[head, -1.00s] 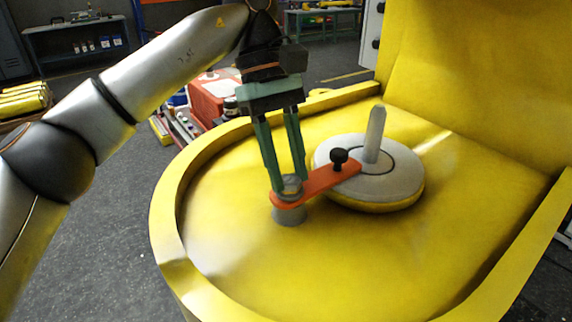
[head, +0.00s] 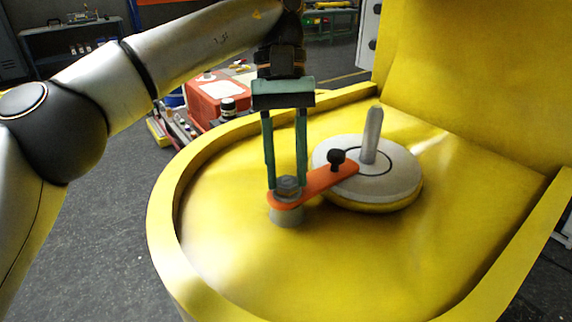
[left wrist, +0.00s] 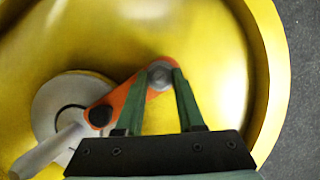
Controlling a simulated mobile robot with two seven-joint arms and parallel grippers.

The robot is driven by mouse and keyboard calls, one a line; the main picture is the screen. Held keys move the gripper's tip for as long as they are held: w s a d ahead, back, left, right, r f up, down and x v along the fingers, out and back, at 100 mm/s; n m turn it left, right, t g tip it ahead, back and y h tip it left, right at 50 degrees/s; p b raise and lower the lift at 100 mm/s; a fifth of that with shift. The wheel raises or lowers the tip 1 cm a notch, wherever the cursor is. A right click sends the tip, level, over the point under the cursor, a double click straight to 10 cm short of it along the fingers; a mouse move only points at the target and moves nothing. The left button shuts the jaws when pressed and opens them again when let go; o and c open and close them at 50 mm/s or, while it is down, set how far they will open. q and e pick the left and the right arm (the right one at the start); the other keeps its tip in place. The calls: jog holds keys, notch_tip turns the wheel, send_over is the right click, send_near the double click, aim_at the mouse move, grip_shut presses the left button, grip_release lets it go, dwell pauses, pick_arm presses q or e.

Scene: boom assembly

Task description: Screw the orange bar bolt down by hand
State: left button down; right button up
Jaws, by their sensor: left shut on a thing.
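The orange bar (head: 318,184) lies from a grey post (head: 287,216) to the top of a round grey disc (head: 392,182). The bar bolt (head: 288,186), a grey hex head, sits upright at the bar's near end over the post. My left gripper (head: 287,184) points down from above and is shut on the bolt head, one finger on each side. In the left wrist view the bolt (left wrist: 160,74) shows between the two fingertips, and the bar (left wrist: 128,98) runs off to the lower left. Any gap under the head is too small to tell. My right gripper is not in view.
A black knob (head: 336,158) stands on the bar's far end, and a grey pin (head: 373,135) rises from the disc. The yellow housing (head: 235,240) has a raised rim around its clear floor. A red box (head: 215,98) is behind.

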pick_arm(q)
jog(key=shift+r, duration=0.25)
jog(key=c, duration=0.9)
grip_release()
jog(key=o, duration=0.4)
jog(key=shift+f, duration=0.15)
